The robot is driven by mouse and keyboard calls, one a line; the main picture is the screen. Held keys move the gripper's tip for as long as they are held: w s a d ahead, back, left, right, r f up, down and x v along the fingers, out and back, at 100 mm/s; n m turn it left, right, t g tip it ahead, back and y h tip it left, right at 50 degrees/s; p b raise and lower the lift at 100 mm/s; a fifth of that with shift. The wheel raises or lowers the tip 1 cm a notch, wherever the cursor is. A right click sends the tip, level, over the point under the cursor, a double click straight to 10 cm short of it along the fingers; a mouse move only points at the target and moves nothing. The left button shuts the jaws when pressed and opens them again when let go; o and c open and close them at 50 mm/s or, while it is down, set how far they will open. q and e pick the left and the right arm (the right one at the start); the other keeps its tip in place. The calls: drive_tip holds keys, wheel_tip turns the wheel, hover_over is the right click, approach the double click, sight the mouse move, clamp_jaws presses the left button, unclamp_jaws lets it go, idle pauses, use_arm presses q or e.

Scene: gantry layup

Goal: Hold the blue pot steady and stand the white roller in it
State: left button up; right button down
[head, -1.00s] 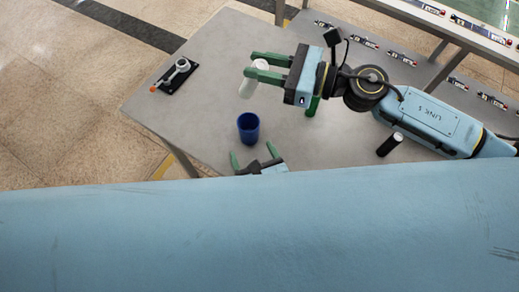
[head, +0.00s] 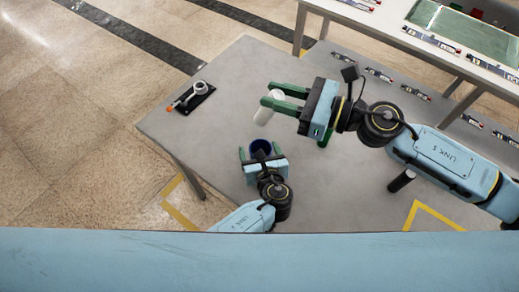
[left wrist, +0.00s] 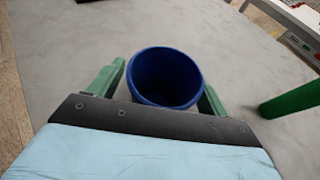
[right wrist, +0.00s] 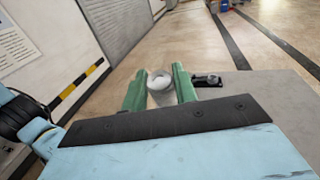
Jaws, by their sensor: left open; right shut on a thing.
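The blue pot (head: 261,146) stands upright on the grey table, partly hidden by my left gripper in the head view. My left gripper (head: 259,148) is open, its green fingers on either side of the pot. In the left wrist view the pot (left wrist: 165,77) sits between the fingertips, with a gap showing at the left; its inside looks empty. My right gripper (head: 273,96) is shut on the white roller (head: 268,108) and holds it tilted above the table, just behind the pot in the head view. The roller (right wrist: 160,82) also shows between the right fingers in the right wrist view.
A black holder with a grey ring-ended part (head: 194,95) lies at the table's left. A black cylinder (head: 401,181) stands at the right, near my right arm. A green upright object (left wrist: 291,103) is right of the pot. Open table (head: 225,75) lies behind.

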use_arm(q)
drive_tip(key=shift+c, duration=0.5)
drive_tip(key=c, duration=1)
drive_tip(key=shift+o, duration=0.2)
use_arm(e)
wheel_tip(320, 180, down, 13)
drive_tip(key=shift+r, duration=0.2)
idle(0.4)
drive_tip(key=c, duration=1)
unclamp_jaws()
drive_tip(key=shift+d, duration=0.1)
drive_tip(key=v, duration=1.1)
drive_tip(key=shift+s+d+r, duration=0.1)
drive_tip(key=shift+s+d, duration=0.1)
drive_tip(key=shift+d, duration=0.15)
